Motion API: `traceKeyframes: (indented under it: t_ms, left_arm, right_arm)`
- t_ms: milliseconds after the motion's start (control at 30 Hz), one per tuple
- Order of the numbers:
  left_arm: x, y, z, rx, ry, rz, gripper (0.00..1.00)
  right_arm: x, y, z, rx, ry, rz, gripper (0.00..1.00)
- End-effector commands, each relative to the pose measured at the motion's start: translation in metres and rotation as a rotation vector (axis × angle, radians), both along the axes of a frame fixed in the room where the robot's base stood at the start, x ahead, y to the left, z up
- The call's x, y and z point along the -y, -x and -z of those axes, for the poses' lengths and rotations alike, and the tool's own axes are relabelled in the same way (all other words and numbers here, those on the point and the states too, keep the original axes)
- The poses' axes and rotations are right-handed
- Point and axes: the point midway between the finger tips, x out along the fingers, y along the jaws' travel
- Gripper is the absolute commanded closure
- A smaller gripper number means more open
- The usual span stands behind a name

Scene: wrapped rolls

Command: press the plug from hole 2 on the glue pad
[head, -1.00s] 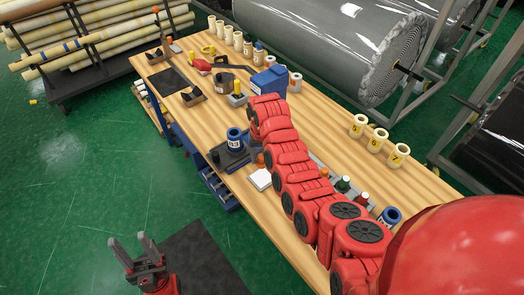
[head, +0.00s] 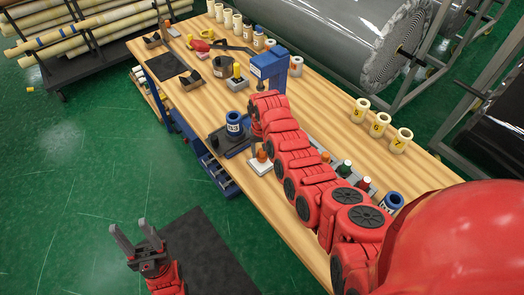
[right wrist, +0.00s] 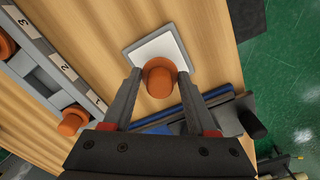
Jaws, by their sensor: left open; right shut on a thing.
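The glue pad (head: 254,168) is a white square on a grey base near the table's front edge; it also shows in the right wrist view (right wrist: 150,47). An orange plug (head: 262,156) stands over it, touching it or very close to it. In the right wrist view my right gripper (right wrist: 159,72) is shut on this plug (right wrist: 160,82), over the pad's near part. The red arm hides most of this gripper in the head view. My left gripper (head: 135,234) is open and empty, off the table over the floor.
A grey rack (right wrist: 45,73) with numbered labels and other orange plugs (right wrist: 73,120) lies beside the pad. A blue cup (head: 235,125) on a dark stand is left of the pad. A blue boxy device (head: 268,66) and pale numbered rolls (head: 379,124) stand farther back.

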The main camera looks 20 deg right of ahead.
Motion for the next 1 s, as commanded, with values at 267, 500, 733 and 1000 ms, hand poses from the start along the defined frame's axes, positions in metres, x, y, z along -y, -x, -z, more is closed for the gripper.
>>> traceKeyframes:
  t_ms: [267, 500, 733, 1000]
  left_arm:
    - [0.0, 0.0, -0.0001, 0.0, 0.0, 0.0, 0.5]
    - [0.0, 0.0, 0.0005, 0.0, 0.0, 0.0, 0.5]
    - [0.0001, 0.0001, 0.0027, 0.0, 0.0, 0.0, 0.5]
    - [0.0, 0.0, 0.0053, 0.0, 0.0, 0.0, 0.5]
  right_arm:
    - [0.0001, 0.0, -0.0002, 0.0, 0.0, 0.0, 0.87]
    - [0.0001, 0.0001, 0.0005, 0.0, 0.0, 0.0, 0.87]
    - [0.0001, 0.0001, 0.0033, 0.0, 0.0, 0.0, 0.87]
    - [0.0002, 0.0, 0.0064, 0.0, 0.0, 0.0, 0.87]
